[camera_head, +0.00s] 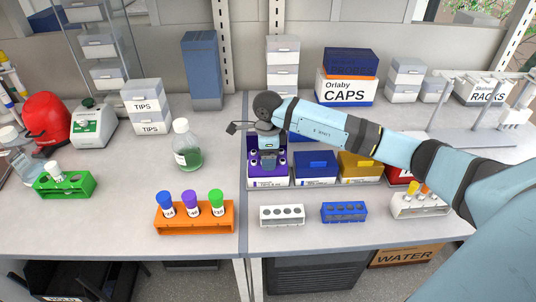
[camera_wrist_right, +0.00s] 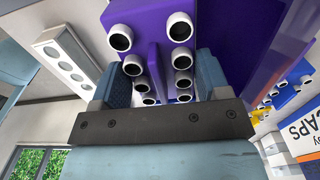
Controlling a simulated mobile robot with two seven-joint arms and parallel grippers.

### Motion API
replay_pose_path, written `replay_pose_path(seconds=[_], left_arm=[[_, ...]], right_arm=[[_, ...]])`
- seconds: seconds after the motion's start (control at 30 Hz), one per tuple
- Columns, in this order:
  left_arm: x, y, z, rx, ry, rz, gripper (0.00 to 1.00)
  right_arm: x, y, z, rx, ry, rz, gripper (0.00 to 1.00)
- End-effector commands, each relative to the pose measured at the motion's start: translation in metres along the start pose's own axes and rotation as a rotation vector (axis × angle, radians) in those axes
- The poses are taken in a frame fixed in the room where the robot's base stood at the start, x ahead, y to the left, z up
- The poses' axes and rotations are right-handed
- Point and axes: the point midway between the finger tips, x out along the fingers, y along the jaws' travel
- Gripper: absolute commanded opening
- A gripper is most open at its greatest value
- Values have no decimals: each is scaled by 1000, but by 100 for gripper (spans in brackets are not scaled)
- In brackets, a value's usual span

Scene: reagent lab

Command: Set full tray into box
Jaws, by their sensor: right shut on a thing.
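My right gripper (camera_head: 268,163) is shut on the purple tray (camera_wrist_right: 148,14), pointing down over it. In the right wrist view its two fingers (camera_wrist_right: 163,72) close around the tray's middle handle, with white-rimmed tubes in rows on both sides. In the head view the tray's tubes show on both sides of the fingers, within the outline of the open purple box (camera_head: 268,183). The box has a white lower front. The gripper hides much of the tray, so I cannot tell whether it touches the box bottom. My left gripper is not in view.
Closed blue (camera_head: 316,167) and yellow (camera_head: 361,165) boxes stand right of the purple box. White (camera_head: 282,215) and blue (camera_head: 344,212) racks stand in front. An orange rack (camera_head: 194,217) with capped tubes is front left. A green bottle (camera_head: 187,146) stands left.

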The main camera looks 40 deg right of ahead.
Motion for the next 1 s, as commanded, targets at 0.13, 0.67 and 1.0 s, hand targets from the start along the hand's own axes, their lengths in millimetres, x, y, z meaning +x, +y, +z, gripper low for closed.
replay_pose_path(seconds=[0.13,0.67,1.0], left_arm=[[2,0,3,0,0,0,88],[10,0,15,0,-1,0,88],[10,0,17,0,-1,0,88]], right_arm=[[5,0,0,0,0,0,45],[23,0,0,0,0,0,45],[26,0,0,0,0,0,45]])
